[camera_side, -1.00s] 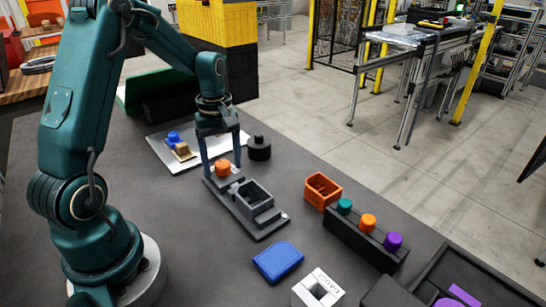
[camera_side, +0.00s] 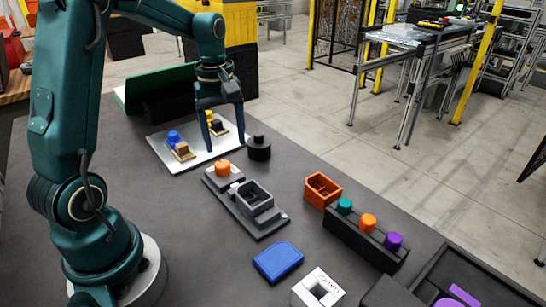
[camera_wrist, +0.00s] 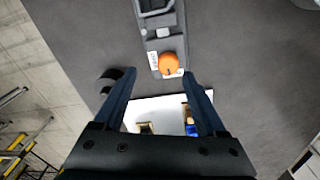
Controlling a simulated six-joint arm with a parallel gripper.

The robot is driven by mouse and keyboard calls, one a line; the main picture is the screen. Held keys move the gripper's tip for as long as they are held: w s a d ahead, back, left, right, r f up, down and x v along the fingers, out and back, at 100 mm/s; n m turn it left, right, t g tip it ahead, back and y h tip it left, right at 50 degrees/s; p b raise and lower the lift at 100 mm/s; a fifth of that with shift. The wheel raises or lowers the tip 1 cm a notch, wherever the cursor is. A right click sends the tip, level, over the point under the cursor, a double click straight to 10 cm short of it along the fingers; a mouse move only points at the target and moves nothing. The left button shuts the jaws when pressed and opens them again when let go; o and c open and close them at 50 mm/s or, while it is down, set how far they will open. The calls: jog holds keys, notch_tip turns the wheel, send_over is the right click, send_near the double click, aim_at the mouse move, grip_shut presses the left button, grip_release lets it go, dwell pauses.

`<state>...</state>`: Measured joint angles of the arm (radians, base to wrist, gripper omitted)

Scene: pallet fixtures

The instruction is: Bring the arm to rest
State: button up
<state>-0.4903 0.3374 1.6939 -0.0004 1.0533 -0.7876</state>
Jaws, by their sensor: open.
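My gripper (camera_side: 223,124) is open, with nothing between its fingers. It hangs above the near edge of the white plate, behind the grey fixture. In the wrist view my gripper (camera_wrist: 160,88) shows its two fingers spread wide. The grey fixture (camera_side: 246,212) lies on the dark table, with an orange knob (camera_side: 223,168) on its far end. The orange knob also shows in the wrist view (camera_wrist: 169,64), beyond the fingertips and apart from them.
The white plate (camera_side: 190,160) bears blue- and yellow-topped pieces. A black cylinder (camera_side: 259,148) stands right of my gripper. An orange box (camera_side: 322,190), a dark rack (camera_side: 365,238) of coloured knobs and a blue block (camera_side: 278,262) stand to the right and front. Bare table lies left of the fixture.

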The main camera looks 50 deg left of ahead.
jog(key=s+d+r+m+t, duration=0.3)
jog(key=s+d+r+m, duration=0.25)
jog(key=d+r, duration=0.35)
jog(key=s+d+f+m+t, duration=0.2)
jog(key=s+d+m, duration=0.3)
jog(key=m, duration=0.4)
jog(key=shift+s+f, duration=0.7)
jog(key=shift+f, duration=0.1)
